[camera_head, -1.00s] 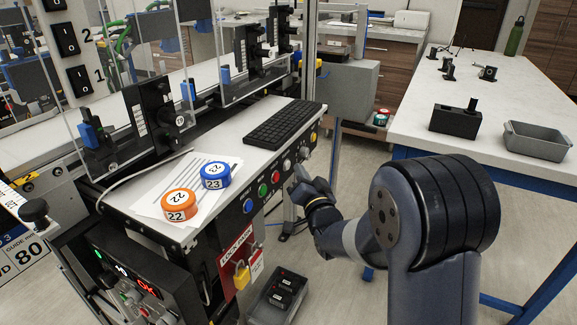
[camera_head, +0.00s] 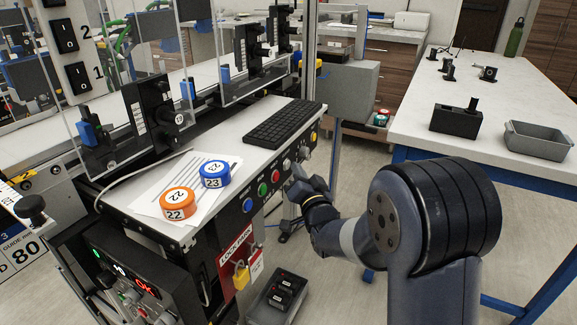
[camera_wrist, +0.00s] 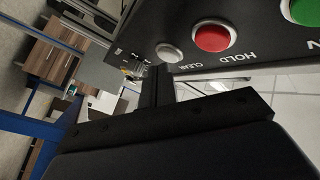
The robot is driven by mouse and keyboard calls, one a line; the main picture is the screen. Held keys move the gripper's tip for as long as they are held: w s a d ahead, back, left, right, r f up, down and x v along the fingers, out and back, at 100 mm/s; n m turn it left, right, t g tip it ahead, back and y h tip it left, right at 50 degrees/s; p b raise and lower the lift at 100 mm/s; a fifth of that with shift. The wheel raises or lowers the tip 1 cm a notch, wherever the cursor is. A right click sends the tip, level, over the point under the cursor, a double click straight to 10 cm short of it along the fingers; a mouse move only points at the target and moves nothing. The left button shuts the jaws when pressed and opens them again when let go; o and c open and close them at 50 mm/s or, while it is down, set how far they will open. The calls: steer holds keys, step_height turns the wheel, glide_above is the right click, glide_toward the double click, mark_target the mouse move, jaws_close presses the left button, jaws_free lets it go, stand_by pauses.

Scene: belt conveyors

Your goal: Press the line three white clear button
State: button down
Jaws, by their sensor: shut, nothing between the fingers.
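The white clear button (camera_wrist: 169,52) is a small round pale button beside the printed word CLEAR in the wrist view. In the head view the white button (camera_head: 287,164) sits on the sloped front panel, right of the red one. My gripper (camera_head: 297,174) is shut and empty, pointing at the panel just right of and below the white button. In the wrist view my closed fingers (camera_wrist: 157,86) reach up close to the button's lower edge. I cannot tell whether they touch it.
The red hold button (camera_wrist: 212,36) and a green button (camera_wrist: 304,10) sit beside the clear button. A keyboard (camera_head: 272,124) and two tape rolls lie on the ledge above. A lock board (camera_head: 237,243) hangs below the panel. A white-topped table (camera_head: 415,125) stands at right.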

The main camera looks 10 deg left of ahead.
steer(key=shift+w+a+b, duration=0.1)
steer(key=shift+a+b, duration=0.2)
steer(key=shift+a, duration=0.05)
stand_by(0.4)
steer(key=shift+d, duration=0.15)
steer(key=shift+s+d+b, duration=0.25)
steer(key=shift+d+b, duration=0.2)
steer(key=shift+d, duration=0.15)
steer(key=d, duration=0.1)
steer(key=s+d+b, duration=0.1)
steer(key=d, duration=0.2)
steer(key=shift+s+d, duration=0.35)
steer(key=shift+s, duration=0.05)
stand_by(0.6)
